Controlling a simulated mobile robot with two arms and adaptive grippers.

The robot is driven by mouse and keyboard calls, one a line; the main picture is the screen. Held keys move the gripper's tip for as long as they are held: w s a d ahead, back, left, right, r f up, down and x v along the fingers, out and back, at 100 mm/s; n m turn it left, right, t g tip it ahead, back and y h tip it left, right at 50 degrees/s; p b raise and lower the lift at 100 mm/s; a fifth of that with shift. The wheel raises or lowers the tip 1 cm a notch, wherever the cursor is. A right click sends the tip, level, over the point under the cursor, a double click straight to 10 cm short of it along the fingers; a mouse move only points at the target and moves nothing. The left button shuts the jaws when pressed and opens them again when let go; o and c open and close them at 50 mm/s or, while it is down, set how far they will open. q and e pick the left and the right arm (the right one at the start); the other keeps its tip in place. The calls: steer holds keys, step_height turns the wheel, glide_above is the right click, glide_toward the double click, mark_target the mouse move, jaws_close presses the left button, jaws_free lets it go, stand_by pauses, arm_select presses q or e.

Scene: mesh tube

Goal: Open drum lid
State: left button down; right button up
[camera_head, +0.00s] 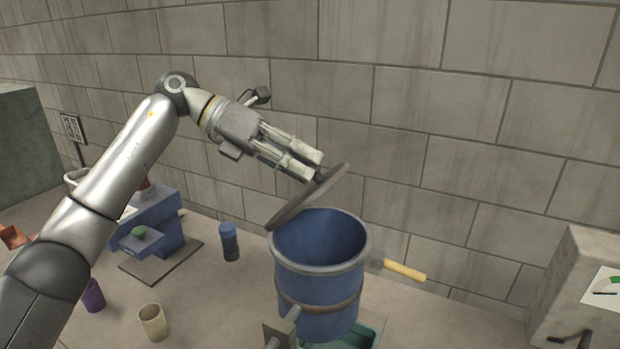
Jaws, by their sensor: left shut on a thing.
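The blue drum (320,275) stands upright on the table, right of the picture's middle, with its grey rim showing and its blue inside in view. The round grey lid (309,199) is tilted steeply above the drum's back left rim; its lower left edge is close to the rim, and I cannot tell if they touch. My left gripper (313,169) is shut on a small dark part at the upper side of the lid, probably its knob or handle, mostly hidden by the fingers. My right gripper is not in view.
A blue machine with a green button (138,232) stands at the left, partly behind my left arm. A blue cup (229,243), a beige cup (153,322) and a purple cup (93,296) stand on the table. A yellow handle (404,271) is right of the drum. A block wall rises behind.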

arm_select(q)
steer(key=w+a+f+n+h+b, duration=0.2)
steer(key=w+a+n+h+b, duration=0.2)
steer(key=a+h+b, duration=0.6)
steer(key=shift+w+a+f+h, duration=0.2)
steer(key=shift+w+a+h, duration=0.85)
steer(key=shift+a, duration=1.05)
steer(key=shift+s, duration=0.1)
steer(key=c, duration=1.1)
jaws_free()
steer(key=shift+c, duration=0.2)
